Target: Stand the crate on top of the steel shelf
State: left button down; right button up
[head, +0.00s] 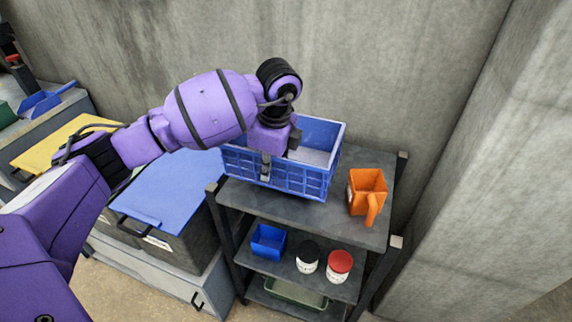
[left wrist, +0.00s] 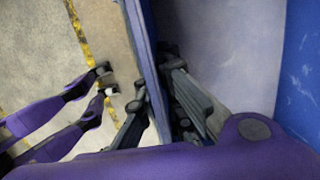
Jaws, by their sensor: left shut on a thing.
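The blue crate (head: 310,180) is upright over the back left part of the steel shelf's top board (head: 325,217). It looks level; I cannot tell whether its base touches the board. My left gripper (head: 266,166) reaches down from above and is shut on the crate's near long wall. The left wrist view shows its grey fingers (left wrist: 160,100) on either side of the blue wall, with the crate's pale inside (left wrist: 225,50) to the right. My right gripper does not show.
An orange jug (head: 367,190) stands on the top board to the crate's right. A lower board holds a blue bin (head: 268,242), a black-lidded jar (head: 308,258) and a red-lidded jar (head: 339,265). Blue-lidded (head: 170,188) and yellow-lidded (head: 65,143) containers stand left. Concrete walls close the back and right.

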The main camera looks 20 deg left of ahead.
aim_at(271, 186)
pick_arm(q)
jog(key=f, duration=0.1)
jog(key=d+f, duration=0.1)
jog(key=f, duration=0.1)
jog(key=shift+w+f, duration=0.15)
jog(key=shift+f, duration=0.35)
jog(key=shift+f, duration=0.15)
jog(key=c, duration=1.9)
grip_release()
jog(key=r, duration=0.4)
jog(key=d+r, duration=0.1)
jog(key=r, duration=0.7)
jog(key=shift+s+d+r, duration=0.1)
jog(key=shift+s+d, duration=0.1)
jog(key=shift+d, duration=0.15)
